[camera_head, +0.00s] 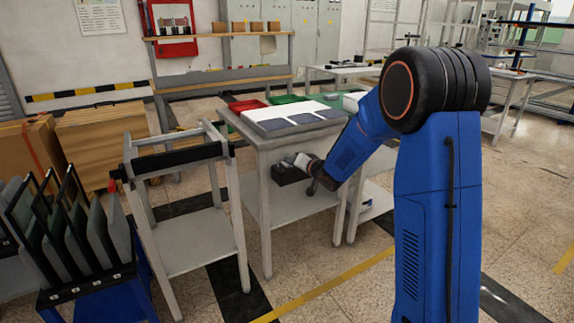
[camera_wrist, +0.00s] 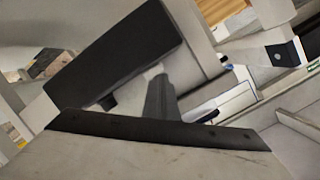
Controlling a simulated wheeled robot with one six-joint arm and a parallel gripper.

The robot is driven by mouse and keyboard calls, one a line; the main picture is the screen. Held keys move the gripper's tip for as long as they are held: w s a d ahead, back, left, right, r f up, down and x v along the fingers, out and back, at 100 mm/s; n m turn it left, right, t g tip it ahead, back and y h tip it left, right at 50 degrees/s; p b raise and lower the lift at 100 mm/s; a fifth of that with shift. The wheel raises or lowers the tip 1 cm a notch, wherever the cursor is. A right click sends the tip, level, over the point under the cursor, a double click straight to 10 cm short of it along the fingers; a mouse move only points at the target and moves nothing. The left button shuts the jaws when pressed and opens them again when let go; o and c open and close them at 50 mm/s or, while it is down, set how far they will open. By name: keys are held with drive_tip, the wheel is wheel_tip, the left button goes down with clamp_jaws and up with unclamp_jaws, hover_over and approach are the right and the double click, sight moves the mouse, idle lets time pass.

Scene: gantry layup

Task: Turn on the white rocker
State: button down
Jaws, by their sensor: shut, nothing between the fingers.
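I cannot make out the white rocker for certain in either view. A dark box (camera_head: 290,174) sits at the front side of the grey table (camera_head: 262,215), below its top. A large dark block also fills the upper left of the wrist view (camera_wrist: 120,52), its face turned partly away. My gripper (camera_wrist: 158,85) is shut and empty, its dark fingers pointing up towards the space beside that block. I cannot tell whether they touch it. In the head view my wrist ends close to the box, and the fingertips are hard to make out there.
White and dark panels (camera_head: 290,122) lie on the table top, with red (camera_head: 245,106) and green (camera_head: 288,99) trays behind. A grey frame cart (camera_head: 200,258) stands left of the table. A rack of dark panels (camera_head: 70,235) stands at lower left. The floor in front is clear.

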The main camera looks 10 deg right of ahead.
drive_tip(key=shift+f, duration=0.4)
idle(0.6)
drive_tip(key=shift+s, duration=0.1)
drive_tip(key=shift+s+r, duration=0.25)
drive_tip(key=shift+r, duration=0.55)
drive_tip(key=r, duration=0.1)
drive_tip(key=s+r, duration=0.1)
drive_tip(key=r, duration=0.1)
drive_tip(key=s+d+r, duration=0.1)
drive_tip(key=shift+s+r, duration=0.15)
drive_tip(key=shift+s, duration=0.05)
idle(0.3)
